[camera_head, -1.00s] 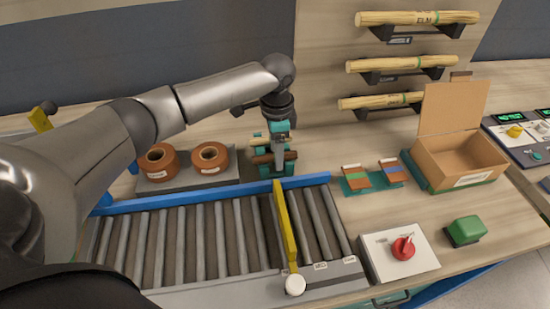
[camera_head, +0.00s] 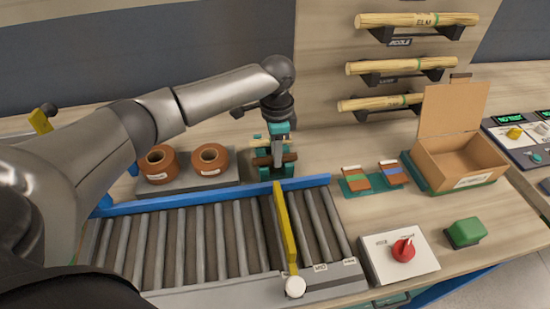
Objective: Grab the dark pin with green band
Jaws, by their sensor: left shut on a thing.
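A dark brown pin (camera_head: 263,161) lies crosswise in a small teal rack (camera_head: 262,174) behind the blue rail of the roller conveyor. Its green band cannot be made out at this size. A paler pin (camera_head: 257,140) lies behind it in the same rack. My left gripper (camera_head: 278,160) points down over the rack and is shut on the dark pin, with its fingers covering the middle of it. The pin still appears to be at the rack. My right gripper is not in view.
Two copper-brown rings (camera_head: 209,158) sit on a grey plate left of the rack. The roller conveyor (camera_head: 190,245) with a yellow bar (camera_head: 286,230) lies in front. To the right are a teal sample tray (camera_head: 355,186), an open cardboard box (camera_head: 460,160) and a red knob (camera_head: 403,249).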

